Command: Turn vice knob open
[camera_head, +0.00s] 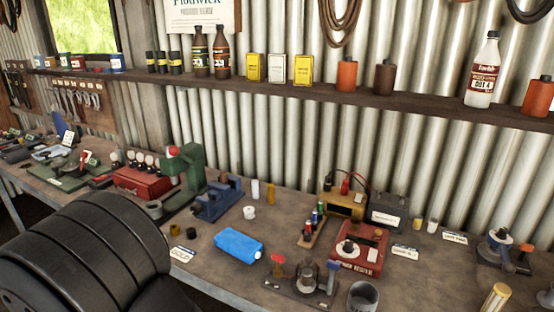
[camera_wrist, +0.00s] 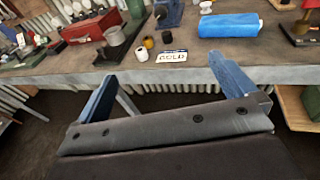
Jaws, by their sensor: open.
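A small blue vice (camera_head: 218,202) stands on the bench, right of the green press. Its knob is too small to make out surely. The lower part of the vice also shows at the top edge of the wrist view (camera_wrist: 168,14), where the rest is cut off. My gripper (camera_wrist: 166,88) is open and empty, with its two blue fingers wide apart. It is in front of the bench's front edge, apart from the vice. My gripper's fingers do not show in the head view; only dark rounded links of my arm fill the lower left.
A blue bottle (camera_head: 238,246) lies right of the vice. A green press (camera_head: 192,170) and a red toolbox (camera_head: 142,183) stand left. A white label card (camera_head: 182,254) and small cylinders lie near the front edge. A shelf (camera_head: 300,88) with bottles and tins runs above.

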